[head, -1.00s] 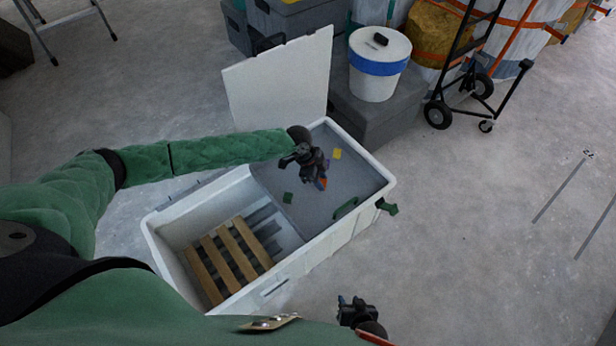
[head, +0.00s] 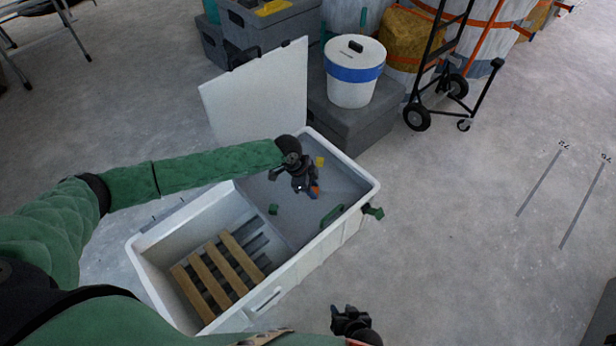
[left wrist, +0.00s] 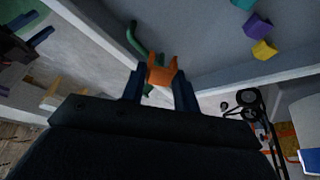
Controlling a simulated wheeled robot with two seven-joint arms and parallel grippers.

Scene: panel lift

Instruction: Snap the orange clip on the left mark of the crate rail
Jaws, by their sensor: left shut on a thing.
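The orange clip (head: 315,191) is in my left gripper (head: 308,187), above the grey compartment of the white crate (head: 366,196). In the left wrist view the clip (left wrist: 162,72) sits between the blue-tipped fingers (left wrist: 160,84), which are shut on it. It looks apart from the crate wall. A green bar (head: 332,215) lies by the crate's near long wall; it also shows beyond the clip in the left wrist view (left wrist: 146,42). I cannot make out the rail's marks. My right gripper (head: 349,322) is at the bottom, outside the crate, empty as far as visible; its jaws are unclear.
A yellow block (head: 320,161) and a green block (head: 273,209) lie in the grey compartment. A wooden slatted piece (head: 218,270) lies in the other compartment. The lid (head: 258,95) stands raised behind. A white bucket (head: 353,90) stands on a grey box.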

